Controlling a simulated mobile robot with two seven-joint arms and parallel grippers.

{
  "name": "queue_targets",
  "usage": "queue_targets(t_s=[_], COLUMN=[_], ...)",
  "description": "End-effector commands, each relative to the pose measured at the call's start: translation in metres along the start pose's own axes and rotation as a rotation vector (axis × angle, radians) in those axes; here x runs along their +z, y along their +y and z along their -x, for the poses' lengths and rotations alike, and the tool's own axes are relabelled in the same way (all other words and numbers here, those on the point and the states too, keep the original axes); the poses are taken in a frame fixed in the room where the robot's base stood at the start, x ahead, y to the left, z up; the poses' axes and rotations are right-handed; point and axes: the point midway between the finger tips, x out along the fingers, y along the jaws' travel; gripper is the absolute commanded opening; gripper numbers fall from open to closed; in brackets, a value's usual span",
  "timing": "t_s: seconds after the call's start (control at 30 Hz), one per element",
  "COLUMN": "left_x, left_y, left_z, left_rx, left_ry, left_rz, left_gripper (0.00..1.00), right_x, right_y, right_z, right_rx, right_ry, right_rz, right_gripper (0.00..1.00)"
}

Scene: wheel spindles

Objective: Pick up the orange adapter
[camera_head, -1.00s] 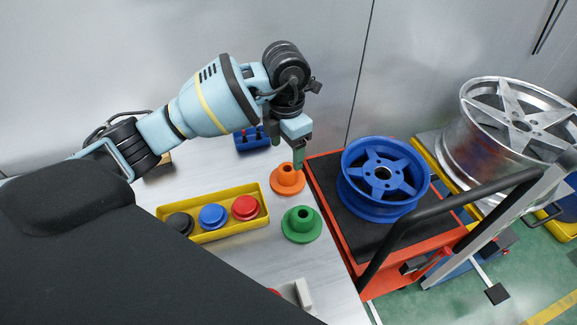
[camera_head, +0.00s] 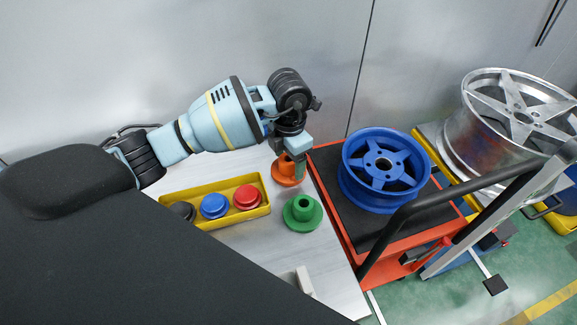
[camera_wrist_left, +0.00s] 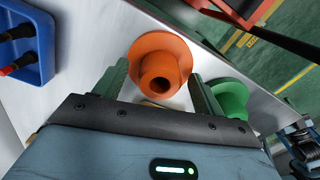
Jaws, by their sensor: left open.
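The orange adapter (camera_head: 285,172), a flanged disc with a raised hollow hub, sits on the grey table near its right edge. In the left wrist view the adapter (camera_wrist_left: 160,66) lies ahead of and between the two green fingers. My left gripper (camera_head: 290,168) is open and low over it in the head view, hiding part of it; the fingers (camera_wrist_left: 157,88) look to be on either side of the hub. I cannot tell whether they touch it. My right gripper is not in view.
A green adapter (camera_head: 303,212) stands close by on the table. A yellow tray (camera_head: 262,209) holds black, blue and red pieces. A red cart (camera_head: 343,232) with a blue wheel (camera_head: 384,172) stands against the table's right side. A blue holder (camera_wrist_left: 25,45) is at the left.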

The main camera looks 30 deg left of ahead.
Motion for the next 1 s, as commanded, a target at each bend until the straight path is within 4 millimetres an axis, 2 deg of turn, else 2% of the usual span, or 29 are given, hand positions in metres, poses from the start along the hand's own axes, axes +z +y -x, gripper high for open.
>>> queue_targets(t_s=[0.27,0.63,0.87,1.0], left_x=[0.000,0.000,0.000,0.001], left_y=[0.000,0.000,0.000,0.000], left_z=[-0.005,-0.004,-0.004,0.007], left_rx=[0.001,0.001,0.001,0.001], left_ry=[0.000,0.000,-0.001,-0.005], left_rz=[0.000,0.000,0.000,0.000], left_gripper=[0.69,0.20,0.19,0.19], right_x=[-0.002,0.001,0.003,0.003], right_y=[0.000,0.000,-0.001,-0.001], right_z=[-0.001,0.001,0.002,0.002], right_rx=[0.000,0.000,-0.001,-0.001], right_ry=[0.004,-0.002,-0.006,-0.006], right_rz=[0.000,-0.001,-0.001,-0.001], right_gripper=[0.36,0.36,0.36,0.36])
